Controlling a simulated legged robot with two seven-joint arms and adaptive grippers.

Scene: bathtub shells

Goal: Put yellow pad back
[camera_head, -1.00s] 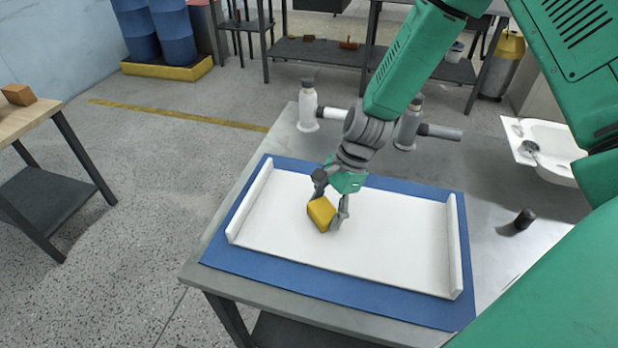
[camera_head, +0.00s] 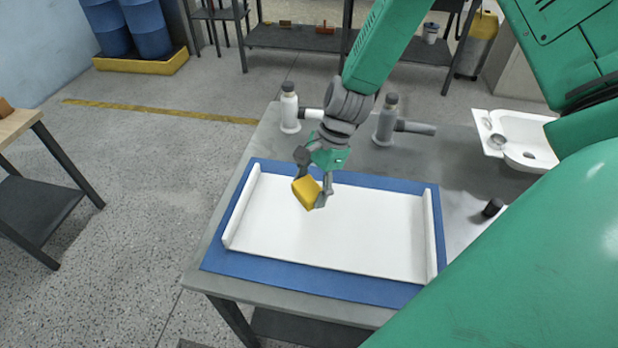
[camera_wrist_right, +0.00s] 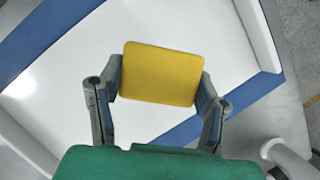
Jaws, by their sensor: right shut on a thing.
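The yellow pad (camera_head: 307,193) is held between the fingers of my right gripper (camera_head: 313,184), above the white panel (camera_head: 350,232). In the right wrist view the pad (camera_wrist_right: 161,74) shows its broad face between the two fingers of my right gripper (camera_wrist_right: 158,90). The pad looks tilted in the head view, and its gap to the panel is hard to judge. The panel has a raised lip at its left and right ends and lies on a blue mat (camera_head: 300,285). My left gripper is not in view.
A white bottle-shaped tool (camera_head: 289,110) and a grey one (camera_head: 387,122) stand behind the mat on the grey table (camera_head: 460,160). A white basin-like shell (camera_head: 515,140) and a small black cylinder (camera_head: 492,208) are to the right. A wooden-topped table (camera_head: 18,124) stands at far left.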

